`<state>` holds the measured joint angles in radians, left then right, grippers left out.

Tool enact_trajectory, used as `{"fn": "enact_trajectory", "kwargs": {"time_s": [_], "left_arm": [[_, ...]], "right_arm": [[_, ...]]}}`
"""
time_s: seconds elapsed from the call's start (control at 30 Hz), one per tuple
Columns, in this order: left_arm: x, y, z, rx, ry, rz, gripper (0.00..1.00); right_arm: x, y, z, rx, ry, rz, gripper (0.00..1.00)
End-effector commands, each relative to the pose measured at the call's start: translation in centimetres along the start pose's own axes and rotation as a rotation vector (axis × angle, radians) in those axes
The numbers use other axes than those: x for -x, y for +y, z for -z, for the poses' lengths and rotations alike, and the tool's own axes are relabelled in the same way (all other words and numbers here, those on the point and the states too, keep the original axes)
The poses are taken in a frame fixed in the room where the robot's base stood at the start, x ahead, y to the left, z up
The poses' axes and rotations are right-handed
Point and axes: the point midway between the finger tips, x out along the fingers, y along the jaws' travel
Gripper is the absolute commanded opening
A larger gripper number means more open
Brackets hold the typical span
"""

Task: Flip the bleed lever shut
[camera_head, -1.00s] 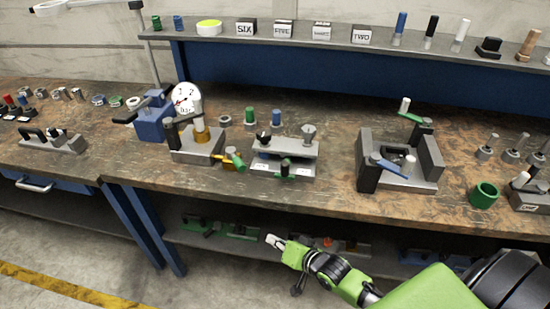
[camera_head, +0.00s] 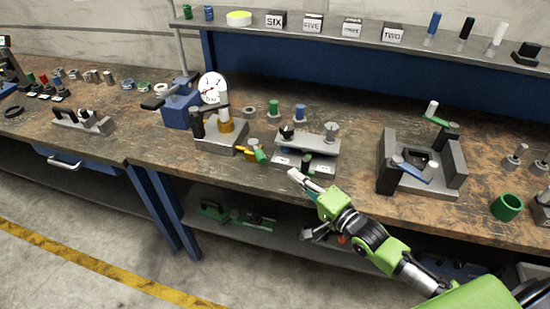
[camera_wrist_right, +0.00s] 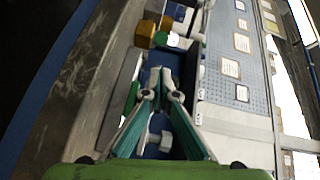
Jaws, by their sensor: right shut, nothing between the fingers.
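A small lever with a green handle (camera_head: 260,156) on a yellow body (camera_head: 246,152) sits at the front right of a grey block (camera_head: 220,135) with a brass cylinder and a dial gauge (camera_head: 212,88); it looks like the bleed lever. I cannot tell its set position. The yellow body also shows in the right wrist view (camera_wrist_right: 145,33). My right gripper (camera_head: 296,177) is shut and empty at the bench's front edge, right of the lever and apart from it. Its closed fingertips show in the wrist view (camera_wrist_right: 163,75). My left gripper is not in view.
A grey two-level fixture (camera_head: 306,150) stands right of the lever, just behind my right gripper. A larger grey fixture with a blue lever (camera_head: 412,170) stands further right. A blue vise-like block (camera_head: 180,112) is left of the gauge. A lower shelf (camera_head: 290,236) runs under the bench.

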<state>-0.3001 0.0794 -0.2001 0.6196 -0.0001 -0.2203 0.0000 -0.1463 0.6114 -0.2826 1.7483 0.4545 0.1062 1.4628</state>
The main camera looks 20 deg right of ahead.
Motion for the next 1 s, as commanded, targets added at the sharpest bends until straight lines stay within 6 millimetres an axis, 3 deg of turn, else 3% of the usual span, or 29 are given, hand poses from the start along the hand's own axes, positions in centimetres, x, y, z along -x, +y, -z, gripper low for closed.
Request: {"fn": "enact_trajectory", "kwargs": {"time_s": [0.27, 0.7, 1.0], "left_arm": [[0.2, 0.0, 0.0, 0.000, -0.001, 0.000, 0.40], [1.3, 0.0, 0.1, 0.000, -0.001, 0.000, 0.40], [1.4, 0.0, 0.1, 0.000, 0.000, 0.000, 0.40]], "right_arm": [[-1.2, -0.1, 0.1, 0.002, 0.001, 0.000, 0.00], [-8.0, -0.1, 0.0, 0.003, 0.001, -0.001, 0.00], [-9.9, 0.1, 0.0, 0.002, 0.000, -0.003, 0.00]]}}
